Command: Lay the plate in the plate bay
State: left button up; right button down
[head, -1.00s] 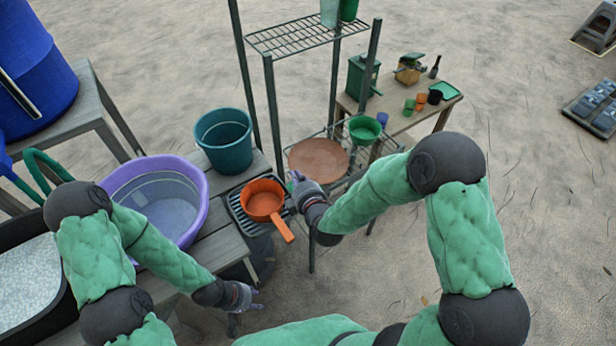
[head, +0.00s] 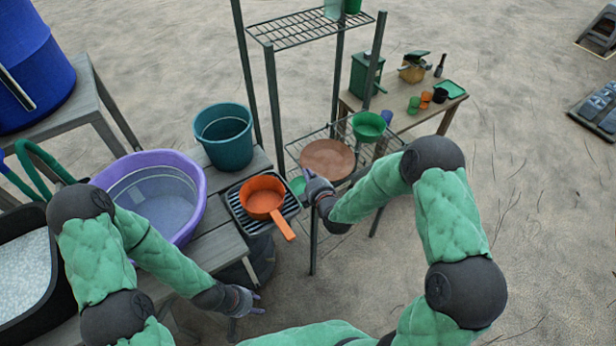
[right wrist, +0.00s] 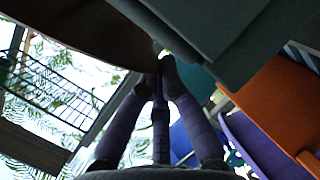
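The plate (head: 327,159) is a round, brown, shallow disc over the lower wire shelf (head: 297,149) of the metal rack. In the head view I cannot tell whether it touches the shelf, and no marked plate bay stands out. My right gripper (head: 312,186) is at the plate's near-left edge. In the right wrist view the plate's dark underside (right wrist: 85,28) fills the upper left, and the right gripper's fingertips (right wrist: 161,70) close together at its rim. My left gripper (head: 252,300) is low, away from the plate, empty with fingers spread.
A green funnel-like vessel (head: 368,126) stands close to the plate's right. A small green item (head: 298,185) shows beside my right gripper. An orange pan (head: 262,200) sits on a slatted tray at the left.

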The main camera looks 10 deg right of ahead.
jog(key=shift+r, duration=0.15)
jog(key=c, duration=1.4)
grip_release()
jog(key=shift+c, duration=0.2)
